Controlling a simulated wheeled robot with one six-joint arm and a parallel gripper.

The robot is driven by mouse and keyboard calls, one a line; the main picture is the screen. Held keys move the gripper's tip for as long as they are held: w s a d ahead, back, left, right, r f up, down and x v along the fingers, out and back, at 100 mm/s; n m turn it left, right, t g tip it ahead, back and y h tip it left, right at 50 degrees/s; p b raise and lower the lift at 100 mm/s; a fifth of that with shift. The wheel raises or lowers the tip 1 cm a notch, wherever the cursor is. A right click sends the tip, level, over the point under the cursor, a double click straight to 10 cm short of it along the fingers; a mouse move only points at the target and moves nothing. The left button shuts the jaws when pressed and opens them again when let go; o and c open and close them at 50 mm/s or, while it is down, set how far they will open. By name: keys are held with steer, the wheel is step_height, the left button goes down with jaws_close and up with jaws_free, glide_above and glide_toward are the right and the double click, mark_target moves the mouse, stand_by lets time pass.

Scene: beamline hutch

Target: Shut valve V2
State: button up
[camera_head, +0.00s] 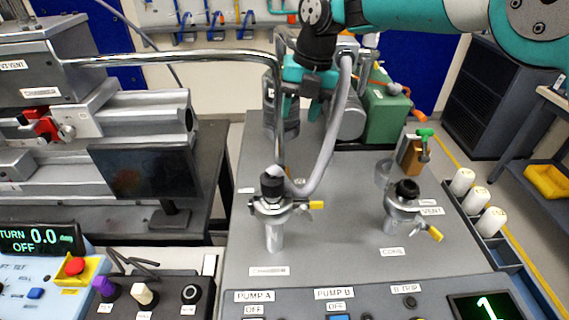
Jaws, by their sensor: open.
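Two metal valves with black knobs and yellow levers stand on the grey bench top (335,240). The left valve (272,207) joins a bent steel pipe (180,59) and a grey hose (338,130). The right valve (403,207) has a label beside it that seems to read "VENT".
A green pump (386,118) and a small green-handled valve (424,146) stand behind. White cylinders (476,200) line the right side. A monitor (145,171) and a control box with knobs (150,295) are at left. The bench between the two valves is clear.

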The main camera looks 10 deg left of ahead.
steer(key=a+f+p, duration=0.1)
steer(key=f, duration=0.4)
steer(key=a+f+p, duration=0.1)
steer(key=f, duration=0.5)
steer(key=a+f+p, duration=0.1)
steer(key=f, duration=0.5)
steer(key=shift+s+a, duration=0.3)
steer(key=shift+s, duration=0.1)
jaws_close()
